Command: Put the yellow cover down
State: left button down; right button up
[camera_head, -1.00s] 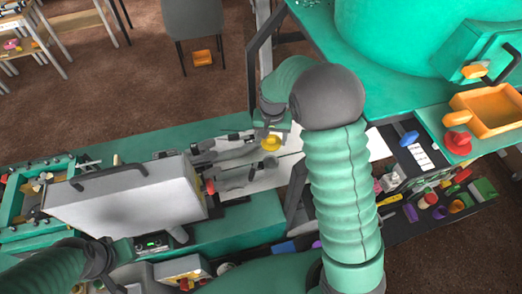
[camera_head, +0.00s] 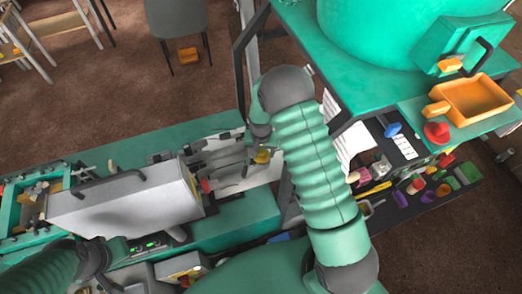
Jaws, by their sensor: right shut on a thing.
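The yellow cover (camera_head: 262,157) is a small yellow piece near the middle of the head view. My right gripper (camera_head: 261,148) reaches down onto it from above and is shut on it. The fingertips are small and partly hidden by the wrist. The cover is over or on a pale flat surface (camera_head: 236,180) beside the grey machine parts; I cannot tell whether it touches. My left arm comes in at the lower left, and its dark wrist (camera_head: 95,260) shows, but its fingers cannot be made out.
A large white and grey box (camera_head: 125,208) with a handle stands on the green bench (camera_head: 245,215) at left. At right, a dark board (camera_head: 400,205) holds several coloured pieces, below an orange tray (camera_head: 470,100) and a red knob (camera_head: 437,132). A grey chair (camera_head: 177,18) stands behind.

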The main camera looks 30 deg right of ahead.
jog(key=shift+s+a+f, duration=0.1)
jog(key=shift+s+f, duration=0.05)
jog(key=shift+s, duration=0.25)
jog(key=shift+f+b, duration=0.15)
jog(key=shift+b, duration=0.15)
jog(key=o, duration=1)
jog(key=shift+w+d+f, duration=0.1)
jog(key=shift+w+d, duration=0.05)
jog(key=shift+d, duration=0.05)
pick_arm(q)
jog(key=shift+s+d+f, duration=0.15)
jog(key=shift+s+f, duration=0.15)
jog(key=shift+s, duration=0.1)
pick_arm(e)
jog(key=o, duration=0.3)
jog(key=shift+d, duration=0.1)
pick_arm(q)
jog(key=shift+w, duration=0.1)
